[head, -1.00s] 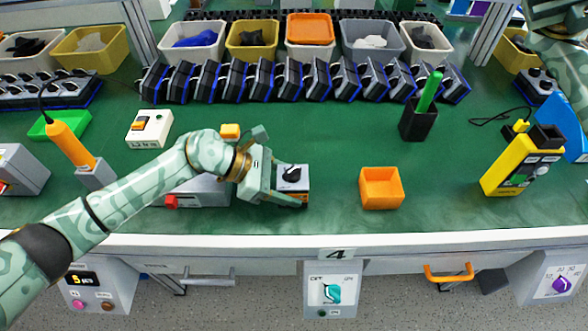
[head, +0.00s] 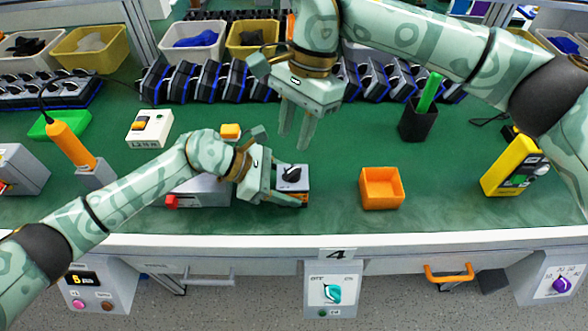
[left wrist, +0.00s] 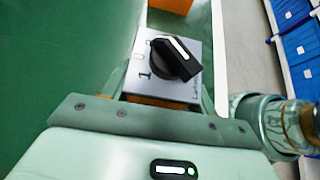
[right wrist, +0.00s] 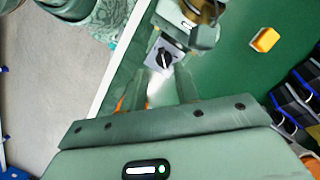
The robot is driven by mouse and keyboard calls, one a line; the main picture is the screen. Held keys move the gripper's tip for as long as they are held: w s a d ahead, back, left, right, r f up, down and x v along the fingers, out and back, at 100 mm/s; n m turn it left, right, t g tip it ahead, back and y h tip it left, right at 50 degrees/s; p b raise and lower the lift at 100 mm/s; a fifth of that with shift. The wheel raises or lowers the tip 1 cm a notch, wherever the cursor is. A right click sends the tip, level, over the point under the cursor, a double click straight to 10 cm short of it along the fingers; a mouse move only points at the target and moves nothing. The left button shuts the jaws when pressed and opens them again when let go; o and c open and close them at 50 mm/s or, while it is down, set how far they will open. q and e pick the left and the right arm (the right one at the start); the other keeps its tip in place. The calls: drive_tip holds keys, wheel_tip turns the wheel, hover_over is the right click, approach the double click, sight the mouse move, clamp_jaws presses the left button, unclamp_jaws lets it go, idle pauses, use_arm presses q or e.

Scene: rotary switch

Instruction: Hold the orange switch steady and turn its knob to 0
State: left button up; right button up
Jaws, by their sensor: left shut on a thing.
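The orange switch (head: 293,178) has a grey top plate and a black knob (head: 291,172). It sits near the table's front edge, gripped by my left gripper (head: 284,188) from the left. In the left wrist view, the knob (left wrist: 175,60) has a white line and lies slanted. Printed marks (left wrist: 143,74) show beside it; I cannot tell which one it points at. My right gripper (head: 294,138) is open and empty, pointing down above and behind the switch, apart from it. In the right wrist view the switch (right wrist: 163,54) lies beyond its fingers.
An open orange box (head: 381,189) stands to the right of the switch. A black holder with a green pen (head: 418,120) and a yellow device (head: 512,168) stand further right. A row of switches lines the back.

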sight(294, 168)
wheel_tip(294, 168, down, 9)
drive_tip(key=shift+f, duration=0.1)
idle(0.4)
clamp_jaws()
